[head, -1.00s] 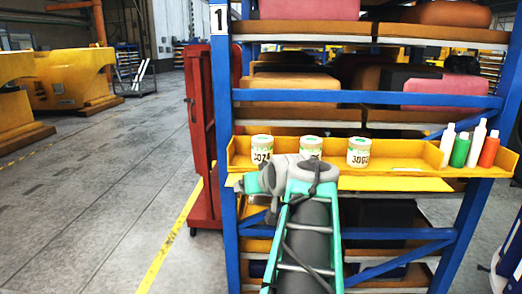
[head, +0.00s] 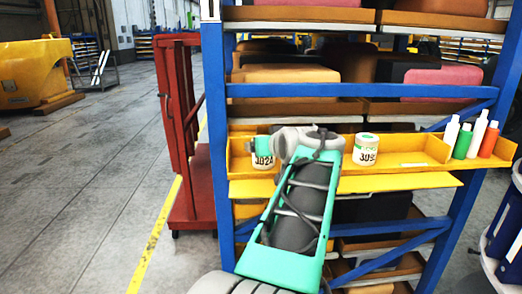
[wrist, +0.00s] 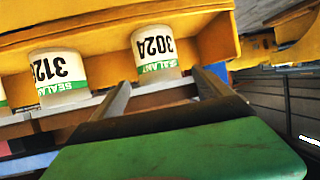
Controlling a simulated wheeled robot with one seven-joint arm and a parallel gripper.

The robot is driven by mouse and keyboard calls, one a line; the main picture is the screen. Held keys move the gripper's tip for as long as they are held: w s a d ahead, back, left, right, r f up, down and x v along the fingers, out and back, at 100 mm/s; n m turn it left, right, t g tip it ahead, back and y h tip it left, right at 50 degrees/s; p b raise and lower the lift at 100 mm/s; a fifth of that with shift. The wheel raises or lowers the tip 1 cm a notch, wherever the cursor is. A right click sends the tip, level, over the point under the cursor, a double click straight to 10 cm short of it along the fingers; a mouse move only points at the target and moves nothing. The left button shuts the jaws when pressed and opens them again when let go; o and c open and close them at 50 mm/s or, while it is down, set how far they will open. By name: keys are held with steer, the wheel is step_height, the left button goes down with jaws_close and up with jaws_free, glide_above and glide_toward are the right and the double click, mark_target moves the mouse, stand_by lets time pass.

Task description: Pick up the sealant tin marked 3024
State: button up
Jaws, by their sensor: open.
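The sealant tin marked 3024 (head: 263,162) stands upright at the left end of the yellow tray; it is white with a green band. In the head view, part of my arm covers its upper part. In the wrist view, which is upside down, the tin (wrist: 155,48) shows just beyond and between the fingertips of my gripper (wrist: 161,78). The fingers are apart with nothing held between them. Whether they overlap the tin's sides in depth is hard to tell.
A similar tin (wrist: 58,76), its number starting 312, stands beside it, hidden behind my arm in the head view. Another tin (head: 366,150) stands to the right. Several bottles (head: 463,141) fill the right end of the yellow tray (head: 425,182). A blue rack post (head: 216,130) is close on the left.

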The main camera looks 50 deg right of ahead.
steer(key=p+x, duration=0.1)
steer(key=x, duration=0.4)
steer(key=shift+d, duration=0.1)
steer(key=c, duration=1.8)
